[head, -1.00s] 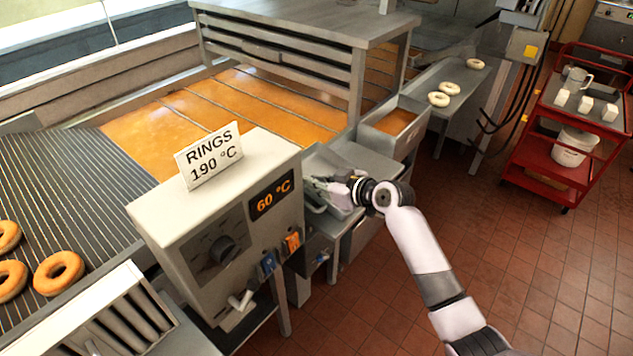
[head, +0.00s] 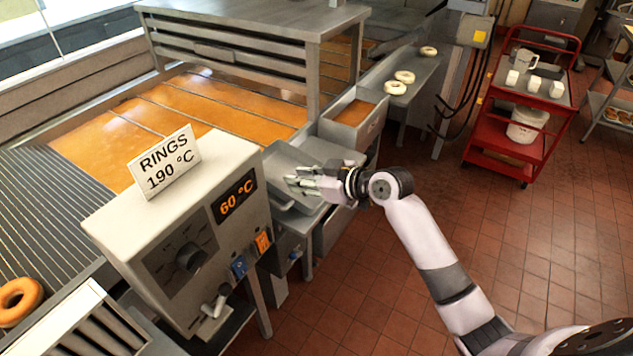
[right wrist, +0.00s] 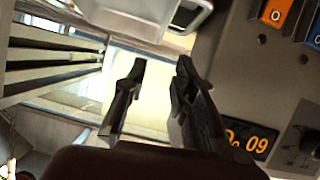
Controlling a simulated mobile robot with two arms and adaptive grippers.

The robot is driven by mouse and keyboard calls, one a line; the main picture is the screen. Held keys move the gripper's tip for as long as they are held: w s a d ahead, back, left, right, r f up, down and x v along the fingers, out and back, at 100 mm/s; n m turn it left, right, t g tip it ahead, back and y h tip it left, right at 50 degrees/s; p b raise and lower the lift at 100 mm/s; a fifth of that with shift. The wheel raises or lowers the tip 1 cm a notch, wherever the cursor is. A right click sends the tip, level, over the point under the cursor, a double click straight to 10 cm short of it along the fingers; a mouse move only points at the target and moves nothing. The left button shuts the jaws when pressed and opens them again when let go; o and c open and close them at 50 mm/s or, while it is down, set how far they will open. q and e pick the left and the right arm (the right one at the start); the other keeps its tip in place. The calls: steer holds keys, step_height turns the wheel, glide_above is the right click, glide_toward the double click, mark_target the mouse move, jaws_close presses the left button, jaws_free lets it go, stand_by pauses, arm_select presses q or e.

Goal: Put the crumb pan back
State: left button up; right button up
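A grey metal pan (head: 284,160), which looks like the crumb pan, sits beside the control box at the end of the fryer. A handle-like bar shows at its near side. My right gripper (head: 292,186) is over the pan's near part, fingers pointing left toward the control box. In the right wrist view my right gripper (right wrist: 158,72) has its two fingers apart, with nothing between them. A pale grey part with a rounded edge shows at the top of that view; I cannot tell if it is the pan. Touching cannot be told. My left gripper is not in view.
The control box (head: 185,215) carries a "RINGS 190 °C" sign (head: 165,160) and reads 60 °C. A bin with orange contents (head: 352,115) stands behind the pan. A red cart (head: 520,110) stands at the right back.

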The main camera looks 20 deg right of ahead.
steer(key=b+v, duration=0.1)
steer(key=v, duration=0.4)
steer(key=shift+a, duration=0.1)
steer(key=s+a+f+m+g+h, duration=0.2)
steer(key=s+a+f+g+h, duration=0.15)
steer(key=s+f, duration=1.05)
steer(key=s+d+f+m+g+h, duration=0.2)
steer(key=s+f, duration=0.1)
steer(key=s, duration=0.6)
steer(key=s+d+f+m+g+h, duration=0.2)
steer(key=s, duration=0.6)
step_height(320, 180, down, 28)
steer(key=s+g+b, duration=0.1)
steer(key=s+b, duration=0.1)
steer(key=s+d+f+g+b, duration=0.1)
steer(key=s+d+f+b, duration=0.1)
steer(key=s+f, duration=1.4)
step_height(320, 180, down, 3)
steer(key=shift+s+d+r, duration=0.1)
steer(key=shift+s+d, duration=0.1)
steer(key=shift+d, duration=0.15)
